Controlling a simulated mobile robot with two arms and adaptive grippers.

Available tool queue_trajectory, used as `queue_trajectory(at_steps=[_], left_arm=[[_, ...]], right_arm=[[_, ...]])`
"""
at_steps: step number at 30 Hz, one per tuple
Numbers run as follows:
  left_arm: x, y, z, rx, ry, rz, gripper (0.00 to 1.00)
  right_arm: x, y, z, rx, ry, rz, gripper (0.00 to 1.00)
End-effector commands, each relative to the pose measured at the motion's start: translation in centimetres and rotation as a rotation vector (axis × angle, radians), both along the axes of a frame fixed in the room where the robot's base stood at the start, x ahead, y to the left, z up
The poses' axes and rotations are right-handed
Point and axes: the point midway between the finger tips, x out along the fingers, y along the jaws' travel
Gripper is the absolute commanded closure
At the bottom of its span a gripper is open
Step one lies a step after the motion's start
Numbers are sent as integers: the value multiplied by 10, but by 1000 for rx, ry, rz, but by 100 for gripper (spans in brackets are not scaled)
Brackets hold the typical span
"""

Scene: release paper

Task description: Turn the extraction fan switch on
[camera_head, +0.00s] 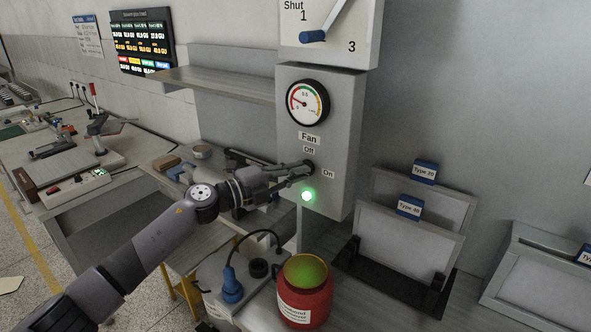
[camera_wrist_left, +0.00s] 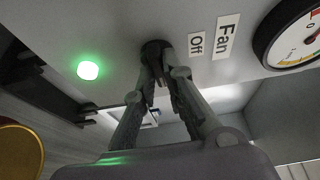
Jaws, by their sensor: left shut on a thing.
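The fan switch box (camera_head: 345,110) is a grey cabinet with a round gauge (camera_head: 307,103), a "Fan" label and "Off" and "On" labels. My left gripper (camera_head: 304,170) is at the box's front, between the "Off" and "On" labels. In the left wrist view its fingers (camera_wrist_left: 155,62) are closed around a dark round knob (camera_wrist_left: 154,50), the fan switch. The fingers hide most of the knob, so its pointing direction is unclear. A green light (camera_head: 307,196) glows below the knob; it also glows in the left wrist view (camera_wrist_left: 88,70). My right gripper is not in view.
A red jar (camera_head: 305,303) and a grey box with a blue plug (camera_head: 232,287) stand below the switch box. Framed panels (camera_head: 405,245) stand to the right. A shelf (camera_head: 220,84) juts out at the left. A second panel with a blue-handled lever (camera_head: 313,37) is above.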

Motion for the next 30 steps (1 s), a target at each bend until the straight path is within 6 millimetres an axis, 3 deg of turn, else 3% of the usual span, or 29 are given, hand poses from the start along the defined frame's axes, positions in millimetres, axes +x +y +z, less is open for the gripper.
queue_trajectory(at_steps=[18, 19, 27, 30], left_arm=[[1, 0, 2, 34, -31, 2, 100], [0, 0, 2, 34, -31, 2, 89], [0, 0, 1, 34, -27, 1, 71], [0, 0, 1, 34, -26, 1, 69]], right_arm=[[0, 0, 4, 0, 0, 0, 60], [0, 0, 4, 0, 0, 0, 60], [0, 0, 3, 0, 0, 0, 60], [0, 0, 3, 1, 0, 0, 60]])
